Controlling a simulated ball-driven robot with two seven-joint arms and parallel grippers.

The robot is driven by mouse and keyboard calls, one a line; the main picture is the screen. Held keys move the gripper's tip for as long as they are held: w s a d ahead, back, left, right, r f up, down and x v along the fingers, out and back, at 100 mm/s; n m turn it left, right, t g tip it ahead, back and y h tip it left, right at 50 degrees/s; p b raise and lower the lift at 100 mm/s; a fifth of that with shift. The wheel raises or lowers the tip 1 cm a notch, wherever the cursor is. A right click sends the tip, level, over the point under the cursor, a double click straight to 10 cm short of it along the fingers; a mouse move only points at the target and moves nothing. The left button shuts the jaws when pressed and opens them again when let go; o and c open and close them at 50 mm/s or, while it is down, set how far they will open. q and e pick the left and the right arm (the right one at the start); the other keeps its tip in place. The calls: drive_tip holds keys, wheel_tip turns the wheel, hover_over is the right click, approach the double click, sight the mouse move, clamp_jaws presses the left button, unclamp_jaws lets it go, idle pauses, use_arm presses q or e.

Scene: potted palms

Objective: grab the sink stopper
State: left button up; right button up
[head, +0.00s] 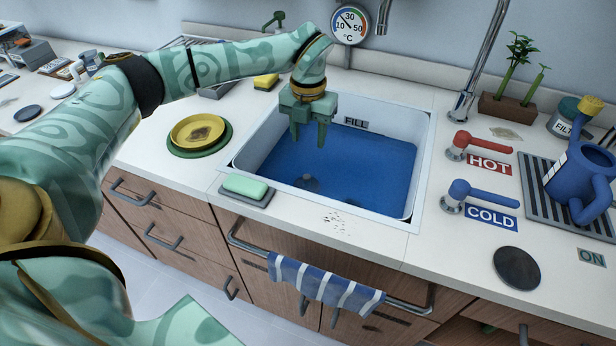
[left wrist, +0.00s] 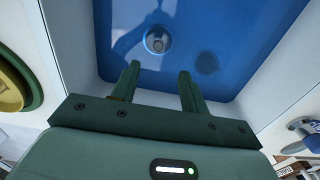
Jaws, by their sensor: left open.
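The sink (head: 424,165) holds a blue floor or blue water; I cannot tell which. My left gripper (head: 309,140) hangs over the sink, fingers down, open and empty. In the left wrist view its fingertips (left wrist: 158,70) are apart, with the ringed fitting beyond them and the disc to the right. My right gripper is not in view.
Green soap (head: 245,186) lies on a tray at the front-left rim. A yellow plate (head: 198,131) is left of the sink. Red (head: 477,145) and blue (head: 479,195) tap handles, a black disc (head: 517,267) and a blue watering can (head: 577,178) are on the right. A tall faucet (head: 473,80) stands behind.

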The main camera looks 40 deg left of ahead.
use_arm(q)
drive_tip(key=b, duration=0.3)
hover_over(307, 176)
drive_tip(key=f, duration=0.8)
drive_tip(key=shift+w+f, duration=0.2)
drive_tip(key=shift+f, duration=0.05)
drive_tip(key=shift+s+f, duration=0.1)
drive_tip(key=shift+f, duration=0.65)
drive_tip(key=f+b, duration=0.2)
drive_tip(key=f, duration=0.2)
drive_tip(key=shift+s+f, duration=0.1)
drive_tip(key=shift+s, duration=0.1)
drive_tip(key=shift+f+b, duration=0.25)
drive_tip(key=shift+b, duration=0.1)
drive_tip(key=shift+r, duration=0.2)
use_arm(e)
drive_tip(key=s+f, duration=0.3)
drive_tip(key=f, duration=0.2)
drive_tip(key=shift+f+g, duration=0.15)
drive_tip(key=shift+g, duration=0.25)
use_arm(q)
clamp_jaws()
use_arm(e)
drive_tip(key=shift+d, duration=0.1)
